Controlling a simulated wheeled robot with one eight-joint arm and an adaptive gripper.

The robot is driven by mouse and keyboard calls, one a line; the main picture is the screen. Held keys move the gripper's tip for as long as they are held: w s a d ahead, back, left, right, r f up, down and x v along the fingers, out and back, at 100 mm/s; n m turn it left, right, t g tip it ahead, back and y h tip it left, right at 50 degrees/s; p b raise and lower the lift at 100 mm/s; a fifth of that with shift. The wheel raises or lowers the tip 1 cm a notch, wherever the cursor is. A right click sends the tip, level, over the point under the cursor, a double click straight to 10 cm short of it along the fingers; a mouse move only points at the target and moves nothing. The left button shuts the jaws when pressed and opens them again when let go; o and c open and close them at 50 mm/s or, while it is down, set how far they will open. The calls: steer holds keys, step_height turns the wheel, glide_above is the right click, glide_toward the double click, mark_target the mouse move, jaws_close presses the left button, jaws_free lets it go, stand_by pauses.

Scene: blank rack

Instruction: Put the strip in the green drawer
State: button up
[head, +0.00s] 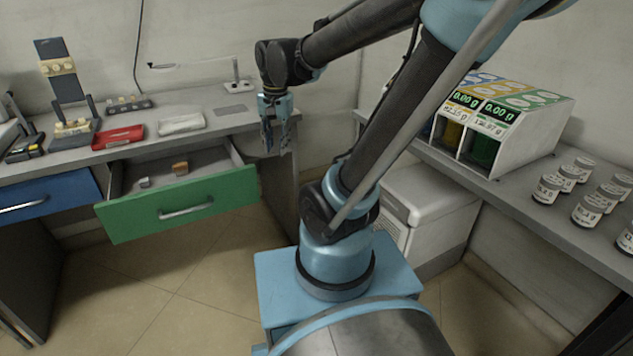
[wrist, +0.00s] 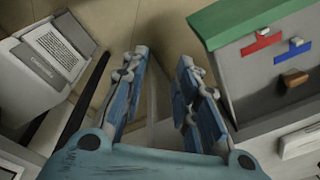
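The green drawer (head: 180,205) is pulled open under the left counter. It also shows at the upper right of the wrist view (wrist: 250,22). Inside it is a brown block (head: 180,168), seen too in the wrist view (wrist: 293,78), beside a small grey piece (head: 144,182). The wrist view also shows a red piece (wrist: 262,43) and a blue piece (wrist: 293,48) in the drawer. My gripper (head: 275,148) hangs right of the drawer near the counter's end. Its fingers (wrist: 160,85) are apart, with nothing clearly between them. I cannot tell which thing is the strip.
The counter holds a red tray (head: 118,137), a white flat item (head: 181,124) and a stand (head: 65,90). The right bench has a dispenser box (head: 530,135) and several jars (head: 548,188). Open floor lies before the drawers.

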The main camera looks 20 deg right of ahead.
steer(key=s+d+f+n, duration=0.5)
steer(key=s+d+f, duration=0.2)
steer(key=s+d, duration=0.2)
steer(key=shift+s+d+f+n+t, duration=0.15)
steer(key=shift+s+f+n+t, duration=0.25)
steer(key=shift+s, duration=0.65)
steer(key=shift+w+f, duration=0.2)
steer(key=shift+w, duration=0.25)
steer(key=shift+c, duration=0.6)
